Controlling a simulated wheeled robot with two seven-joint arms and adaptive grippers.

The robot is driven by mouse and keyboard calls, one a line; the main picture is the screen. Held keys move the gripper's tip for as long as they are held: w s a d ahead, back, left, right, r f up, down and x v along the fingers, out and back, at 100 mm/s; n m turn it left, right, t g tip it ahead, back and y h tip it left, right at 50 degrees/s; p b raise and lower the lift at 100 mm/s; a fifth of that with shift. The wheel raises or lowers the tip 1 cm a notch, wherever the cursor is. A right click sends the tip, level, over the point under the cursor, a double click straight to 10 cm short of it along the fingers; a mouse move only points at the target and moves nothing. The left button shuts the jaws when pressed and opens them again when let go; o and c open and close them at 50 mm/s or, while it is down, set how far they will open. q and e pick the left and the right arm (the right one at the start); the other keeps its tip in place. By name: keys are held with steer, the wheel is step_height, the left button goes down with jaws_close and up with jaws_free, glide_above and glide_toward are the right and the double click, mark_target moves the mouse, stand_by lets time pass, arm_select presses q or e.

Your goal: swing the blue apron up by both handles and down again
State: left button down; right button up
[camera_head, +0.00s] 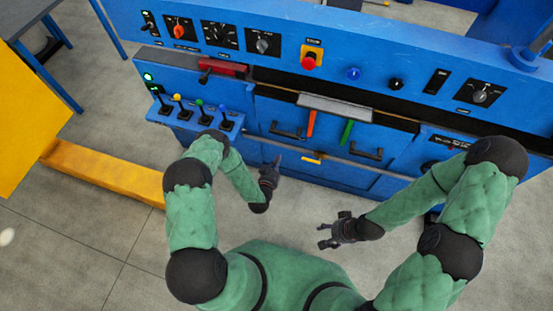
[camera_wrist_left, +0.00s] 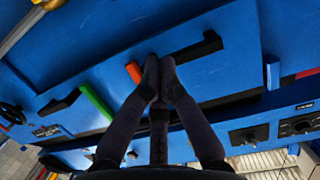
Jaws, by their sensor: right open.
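The blue apron (camera_head: 330,137) is a panel on the front of the blue console and hangs down. It carries two black handles, a left one (camera_head: 287,132) and a right one (camera_head: 366,152). My left gripper (camera_head: 275,163) is below the left handle in the head view, apart from it. In the left wrist view its fingertips (camera_wrist_left: 160,66) are together and empty, in front of the left handle (camera_wrist_left: 197,48); the right handle (camera_wrist_left: 59,103) is further left there. My right gripper (camera_head: 326,231) is open and empty, well short of the console, below the right handle.
A red bar (camera_head: 311,123) and a green bar (camera_head: 347,132) sit between the handles. Several small levers (camera_head: 182,106) stand on a ledge to the left. A red emergency button (camera_head: 309,60) is above. A yellow beam (camera_head: 105,172) lies on the floor at left.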

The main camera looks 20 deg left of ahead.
arm_select(q)
steer(key=r+b+x, duration=0.2)
steer(key=b+x, duration=0.1)
steer(key=x, duration=0.7)
steer(key=shift+w+a+f+t+b, duration=0.3)
steer(key=shift+w+f, duration=0.05)
steer(key=shift+w, duration=0.15)
arm_select(e)
steer(key=shift+f, duration=1.8)
jaws_close()
steer(key=w+d+f+t+h, duration=0.1)
steer(key=w+t, duration=0.4)
steer(key=w, duration=0.7)
steer(key=w+d+f+n+t+h, duration=0.1)
steer(key=w+d+t, duration=0.3)
steer(key=w, duration=0.8)
steer(key=w+d+f+n+t+h, duration=0.1)
steer(key=w+t, duration=0.5)
steer(key=w, duration=0.7)
steer(key=shift+d+f+t+h, duration=0.45)
steer(key=shift+d+f, duration=0.35)
steer(key=shift+d, duration=0.3)
